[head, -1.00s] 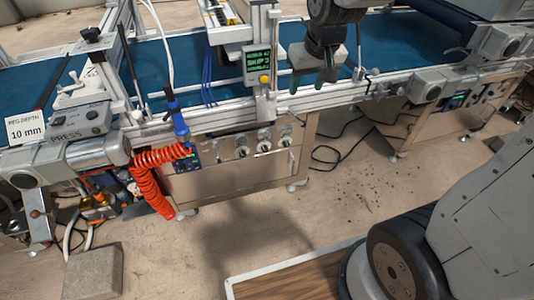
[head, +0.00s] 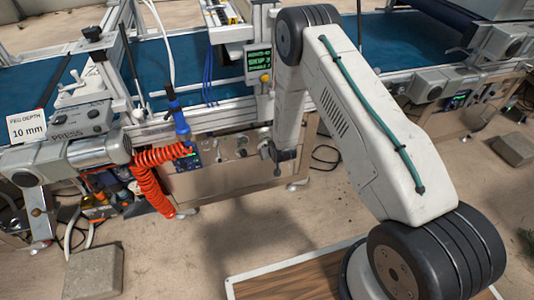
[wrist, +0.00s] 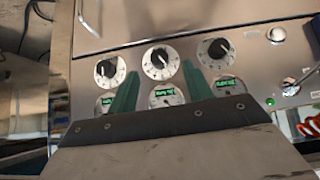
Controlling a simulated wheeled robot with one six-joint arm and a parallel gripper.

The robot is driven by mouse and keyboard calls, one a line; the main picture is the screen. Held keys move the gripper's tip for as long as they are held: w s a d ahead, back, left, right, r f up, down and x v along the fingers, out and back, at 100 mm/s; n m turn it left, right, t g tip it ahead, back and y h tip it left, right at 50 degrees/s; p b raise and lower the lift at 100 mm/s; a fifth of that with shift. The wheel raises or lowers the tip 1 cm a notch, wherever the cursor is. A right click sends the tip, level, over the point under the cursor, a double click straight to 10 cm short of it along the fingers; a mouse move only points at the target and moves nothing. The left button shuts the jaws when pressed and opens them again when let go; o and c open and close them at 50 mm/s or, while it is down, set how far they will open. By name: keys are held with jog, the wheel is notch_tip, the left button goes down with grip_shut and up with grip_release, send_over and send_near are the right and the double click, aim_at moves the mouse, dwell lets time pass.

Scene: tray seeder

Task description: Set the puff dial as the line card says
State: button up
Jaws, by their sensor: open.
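Three black dials with white pointers on pale scales sit in a row on the steel panel: the left dial (wrist: 109,71), middle dial (wrist: 160,63) and right dial (wrist: 215,50). A gauge with a green readout is below each. The lettering is too small to tell which is the puff dial. My gripper (wrist: 160,86) is open and empty, its green fingers pointing at the panel either side of the middle dial, apart from it as far as I can tell. In the head view my gripper (head: 283,168) hangs before the cabinet, hiding part of the dial row.
A card reading "PEG DEPTH 10 mm" (head: 27,126) stands at the far left. A green-lettered screen (head: 258,61) shows "SKIP". A coiled orange hose (head: 146,185) hangs left of the panel. A blue belt (head: 160,62) runs above. Floor in front is mostly clear.

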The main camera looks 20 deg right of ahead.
notch_tip(320, 180, down, 7)
jog(key=s+t, duration=0.3)
jog(key=t, duration=0.6)
jog(key=w, duration=0.8)
jog(key=shift+d+r+t, duration=0.15)
jog(key=shift+r+t, duration=0.1)
jog(key=shift+t, duration=0.05)
jog(key=c, duration=1)
